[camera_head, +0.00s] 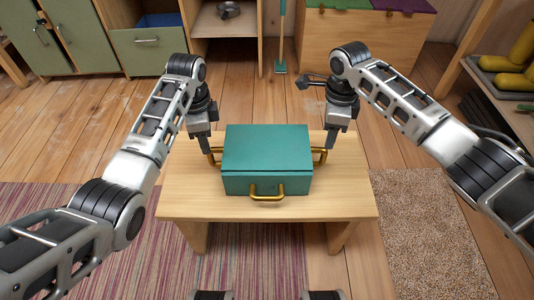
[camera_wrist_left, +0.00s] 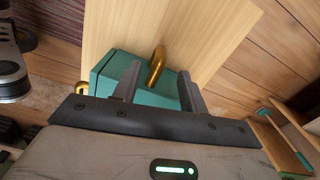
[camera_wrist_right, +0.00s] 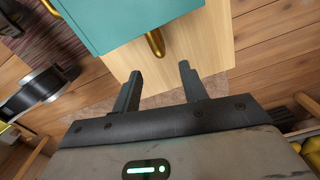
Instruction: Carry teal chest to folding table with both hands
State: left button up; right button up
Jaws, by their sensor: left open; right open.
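The teal chest (camera_head: 266,152) sits upright on a low wooden table (camera_head: 340,202), with brass handles on its front and both sides. It also shows in the left wrist view (camera_wrist_left: 156,97) and the right wrist view (camera_wrist_right: 120,18). My left gripper (camera_head: 209,153) is open at the chest's left side handle; in the left wrist view that handle (camera_wrist_left: 156,66) stands just beyond and between the fingertips. My right gripper (camera_head: 328,148) is open by the right side handle; in the right wrist view that handle (camera_wrist_right: 155,42) lies beyond the fingertips. Neither gripper holds anything.
Green cabinets (camera_head: 62,38) and a wooden storage box (camera_head: 362,40) stand at the back. A teal-ended pole (camera_head: 281,66) stands between them. A shelf with yellow items (camera_head: 508,72) is at right. A striped rug (camera_head: 60,200) and a beige rug (camera_head: 430,225) flank the table.

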aim_at(212, 163)
pick_arm(q)
notch_tip(212, 163, down, 9)
jog(key=shift+f, duration=0.1)
pick_arm(e)
notch_tip(212, 163, down, 9)
jog(key=shift+f, duration=0.1)
pick_arm(q)
grip_shut()
pick_arm(e)
grip_shut()
